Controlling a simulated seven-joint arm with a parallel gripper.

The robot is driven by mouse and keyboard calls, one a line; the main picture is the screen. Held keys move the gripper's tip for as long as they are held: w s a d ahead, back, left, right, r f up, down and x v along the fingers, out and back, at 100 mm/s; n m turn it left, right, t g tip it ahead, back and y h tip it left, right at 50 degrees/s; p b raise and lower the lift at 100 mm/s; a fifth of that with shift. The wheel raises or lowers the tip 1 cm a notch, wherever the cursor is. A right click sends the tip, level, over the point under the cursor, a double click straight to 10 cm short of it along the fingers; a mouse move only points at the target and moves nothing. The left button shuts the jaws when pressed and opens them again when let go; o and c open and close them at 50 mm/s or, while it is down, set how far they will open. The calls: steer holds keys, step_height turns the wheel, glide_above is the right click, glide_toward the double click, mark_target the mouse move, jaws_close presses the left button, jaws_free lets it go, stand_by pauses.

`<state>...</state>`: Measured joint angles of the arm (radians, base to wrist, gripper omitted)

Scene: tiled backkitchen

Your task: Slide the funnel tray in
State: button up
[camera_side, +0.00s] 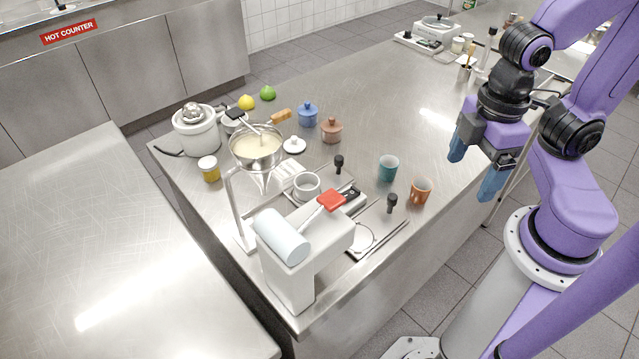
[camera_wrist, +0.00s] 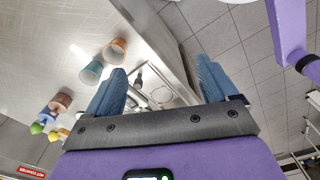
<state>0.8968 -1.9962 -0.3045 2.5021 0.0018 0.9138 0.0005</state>
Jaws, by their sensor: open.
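The funnel (camera_side: 256,150) is a steel bowl with pale contents, held up by a white stand (camera_side: 236,205). Below and right of it in the side view, a low tray (camera_side: 327,177) with an upright black knob (camera_side: 339,161) carries a white cup (camera_side: 307,186). The cup shows to the lower right of the bowl, but its exact offset is hard to judge. My gripper (camera_side: 475,165) is open and empty, in the air beyond the counter's right edge, well away from the knob. The wrist view shows its two blue fingers (camera_wrist: 160,82) spread, with the tray area small and partly hidden between them.
A second tray (camera_side: 385,236) with a black knob (camera_side: 391,202) lies by the white press (camera_side: 290,270) with a red lever.

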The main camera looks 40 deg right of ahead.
steer(key=c, duration=0.3)
steer(key=shift+w+a+r, duration=0.1)
steer(key=shift+w+a, duration=0.05)
steer(key=shift+w, duration=0.05)
steer(key=c, duration=0.4)
step_height(320, 180, up, 6)
steer(key=m, duration=0.4)
glide_above(338, 158)
step_height(338, 158, down, 17)
steer(key=shift+r, duration=0.1)
jaws_close()
